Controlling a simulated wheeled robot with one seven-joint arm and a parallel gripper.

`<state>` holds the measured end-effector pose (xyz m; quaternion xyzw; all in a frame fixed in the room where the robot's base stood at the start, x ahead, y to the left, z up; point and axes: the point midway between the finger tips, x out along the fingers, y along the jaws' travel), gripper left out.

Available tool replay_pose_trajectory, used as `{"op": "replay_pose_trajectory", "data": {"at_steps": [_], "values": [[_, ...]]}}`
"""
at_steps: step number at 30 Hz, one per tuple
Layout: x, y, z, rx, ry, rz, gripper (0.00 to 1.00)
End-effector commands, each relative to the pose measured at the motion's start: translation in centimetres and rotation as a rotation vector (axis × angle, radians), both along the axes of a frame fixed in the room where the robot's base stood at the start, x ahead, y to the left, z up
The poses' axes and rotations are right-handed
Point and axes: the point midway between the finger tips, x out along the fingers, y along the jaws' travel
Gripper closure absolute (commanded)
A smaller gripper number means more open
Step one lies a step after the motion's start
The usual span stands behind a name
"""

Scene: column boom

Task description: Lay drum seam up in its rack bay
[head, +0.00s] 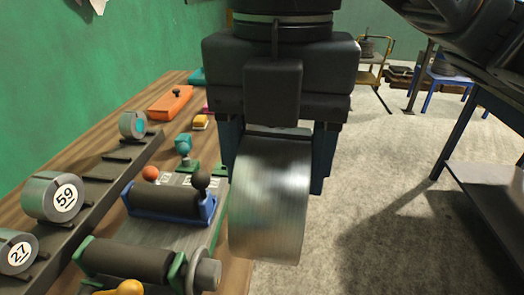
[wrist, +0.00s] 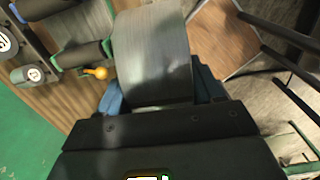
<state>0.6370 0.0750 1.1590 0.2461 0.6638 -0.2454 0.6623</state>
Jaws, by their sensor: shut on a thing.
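My gripper (head: 272,160) is shut on a brushed-metal drum (head: 270,205), with its blue fingers on either side. The drum hangs in front of the wooden bench, over its right side in the head view. It also shows in the wrist view (wrist: 152,50). No seam or number shows on its visible side. The rack (head: 98,190) is a dark sloped rail with bays along the left of the bench. It holds a drum marked 59 (head: 52,197), a drum marked 27 (head: 16,251) and a smaller drum with a teal face (head: 132,125).
A dark roller with green end brackets (head: 130,261) and a blue-ended cradle (head: 170,203) stand on the bench beside the rack. An orange block (head: 170,102) lies farther back. A grey metal table (head: 490,195) stands at right. Open floor (head: 365,150) lies between.

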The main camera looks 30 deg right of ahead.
Motion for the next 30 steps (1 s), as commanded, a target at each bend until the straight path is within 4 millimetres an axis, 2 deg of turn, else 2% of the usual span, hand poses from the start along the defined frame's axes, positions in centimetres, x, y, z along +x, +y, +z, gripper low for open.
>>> {"op": "replay_pose_trajectory", "data": {"at_steps": [8,21,30], "values": [[4.0,-1.6,-1.6,0.0,0.003,-0.116,0.82],[13.7,-5.4,-5.4,-0.001,0.003,-0.393,0.82],[19.4,-7.5,-7.6,-0.001,0.004,-0.553,0.82]]}}
